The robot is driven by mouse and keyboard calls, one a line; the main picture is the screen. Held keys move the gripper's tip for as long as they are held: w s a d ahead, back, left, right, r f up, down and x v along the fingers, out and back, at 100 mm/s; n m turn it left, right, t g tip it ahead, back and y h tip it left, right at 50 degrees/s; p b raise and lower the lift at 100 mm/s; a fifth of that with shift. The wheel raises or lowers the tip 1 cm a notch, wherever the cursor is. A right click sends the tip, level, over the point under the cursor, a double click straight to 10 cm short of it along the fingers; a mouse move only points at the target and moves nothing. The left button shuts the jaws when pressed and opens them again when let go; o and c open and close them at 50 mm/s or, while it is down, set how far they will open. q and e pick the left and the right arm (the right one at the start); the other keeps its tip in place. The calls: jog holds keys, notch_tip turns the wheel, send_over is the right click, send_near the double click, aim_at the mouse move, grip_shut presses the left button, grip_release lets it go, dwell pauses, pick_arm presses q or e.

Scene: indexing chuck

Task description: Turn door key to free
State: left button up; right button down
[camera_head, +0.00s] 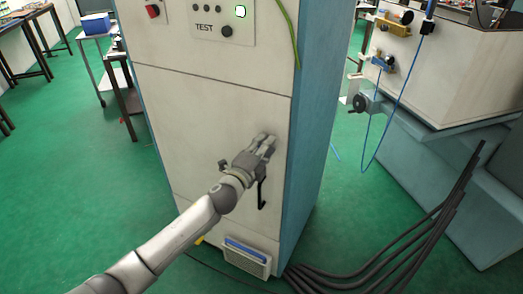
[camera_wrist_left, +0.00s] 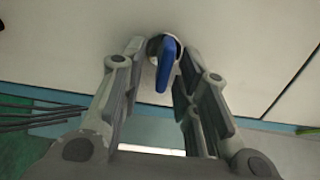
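The blue door key (camera_wrist_left: 166,64) sits in a round lock fitting on the white cabinet door (camera_head: 185,130). My left gripper (camera_head: 266,142) is at the right part of this door and hides the key in the head view. In the left wrist view the gripper (camera_wrist_left: 160,70) is open, with one finger on each side of the key. Gaps show between the key and the fingers, so it does not look gripped. My right gripper is in neither view.
A black handle (camera_head: 262,191) hangs on the door just below my left gripper. Several black cables (camera_head: 395,255) lie on the green floor at the right of the cabinet. A blue-and-white machine (camera_head: 440,130) stands farther right.

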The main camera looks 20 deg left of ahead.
pick_arm(q)
jog(key=s+a, duration=0.2)
jog(key=s, duration=0.9)
jog(key=shift+s+a, duration=0.15)
jog(key=shift+s, duration=0.2)
